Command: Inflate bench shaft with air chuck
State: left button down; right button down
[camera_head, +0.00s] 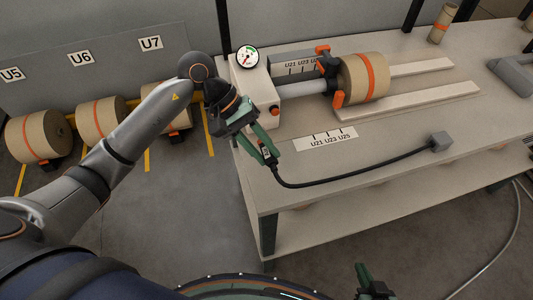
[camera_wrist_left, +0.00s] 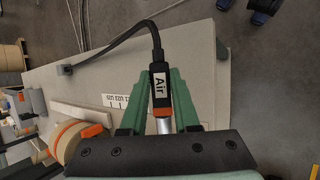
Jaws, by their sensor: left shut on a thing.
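My left gripper (camera_head: 262,146) is shut on the air chuck (camera_wrist_left: 160,90), a black body with an "Air" label, an orange band and a metal tip. It holds the chuck over the bench's left edge, in front of the white shaft stand (camera_head: 252,90). The chuck's black hose runs to a grey block on the bench. The bench shaft (camera_head: 302,87) extends right from the stand into a kraft roll (camera_head: 366,78) with an orange band. A round gauge (camera_head: 247,57) tops the stand. My right gripper (camera_head: 373,284) shows only partly at the bottom edge.
The grey hose block (camera_head: 440,141) stands on the bench (camera_head: 395,165). A label card (camera_head: 325,139) lies in front of the shaft. Several kraft rolls (camera_head: 101,121) rest on a yellow rack at left. The front bench top is mostly clear apart from the hose.

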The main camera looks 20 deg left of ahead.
aim_at(260, 142)
pick_arm(q)
jog(key=shift+w+a+r, duration=0.1)
jog(key=shift+w+a, duration=0.1)
jog(key=shift+w, duration=0.1)
jog(key=shift+w+a, duration=0.15)
jog(key=shift+w, duration=0.1)
jog(key=shift+w+a+b, duration=0.6)
jog(key=shift+w+b, duration=0.25)
jog(key=shift+b, duration=0.1)
jog(key=shift+w+a+b, duration=0.25)
jog(key=shift+w+b, duration=0.05)
jog(key=shift+b, duration=0.05)
jog(key=shift+w, duration=0.1)
dwell(6.0)
